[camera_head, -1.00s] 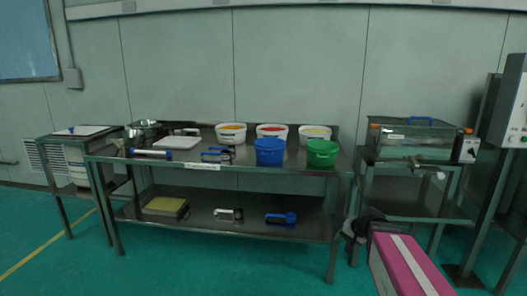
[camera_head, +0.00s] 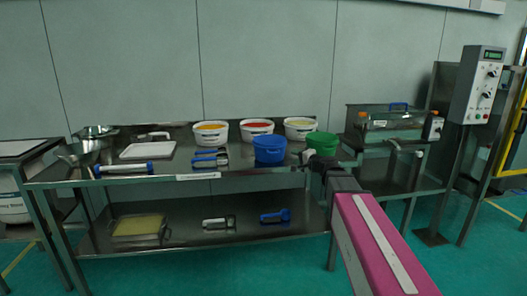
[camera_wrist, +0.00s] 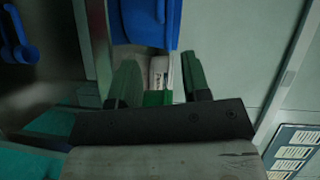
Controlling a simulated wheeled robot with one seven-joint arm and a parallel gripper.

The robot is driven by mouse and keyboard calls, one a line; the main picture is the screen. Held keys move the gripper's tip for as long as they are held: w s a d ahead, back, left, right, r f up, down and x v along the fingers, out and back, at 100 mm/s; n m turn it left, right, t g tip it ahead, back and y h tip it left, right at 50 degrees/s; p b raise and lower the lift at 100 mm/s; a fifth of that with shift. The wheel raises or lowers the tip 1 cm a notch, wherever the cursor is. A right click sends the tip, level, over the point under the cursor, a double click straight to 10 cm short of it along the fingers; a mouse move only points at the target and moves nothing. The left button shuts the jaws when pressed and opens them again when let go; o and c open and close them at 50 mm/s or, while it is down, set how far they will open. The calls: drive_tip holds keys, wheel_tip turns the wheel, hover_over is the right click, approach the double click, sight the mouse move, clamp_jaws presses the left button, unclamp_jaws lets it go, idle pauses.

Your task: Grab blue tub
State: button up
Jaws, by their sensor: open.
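The blue tub (camera_head: 269,150) stands upright near the front edge of the steel table, left of the green tub (camera_head: 322,143). My gripper (camera_head: 318,163) is at the table's front right, right of the blue tub and in front of the green tub, hiding part of it. In the wrist view, the blue tub (camera_wrist: 148,22) shows at the top, beyond the fingertips. My gripper (camera_wrist: 158,75) is open there; the blue tub is not between its fingers. A white, lettered surface and a bit of green show between or behind the fingers.
White tubs with yellow (camera_head: 210,132), red (camera_head: 257,130) and pale contents (camera_head: 301,128) stand behind. A blue-handled scoop (camera_head: 209,158) lies left of the blue tub. A lower shelf holds a blue scoop (camera_head: 274,216). The sieve machine (camera_head: 392,122) stands at right.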

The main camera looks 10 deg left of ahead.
sight(270, 149)
drive_tip(key=x, duration=1.1)
drive_tip(key=shift+w+d+r, duration=0.1)
drive_tip(key=shift+d, duration=0.1)
clamp_jaws()
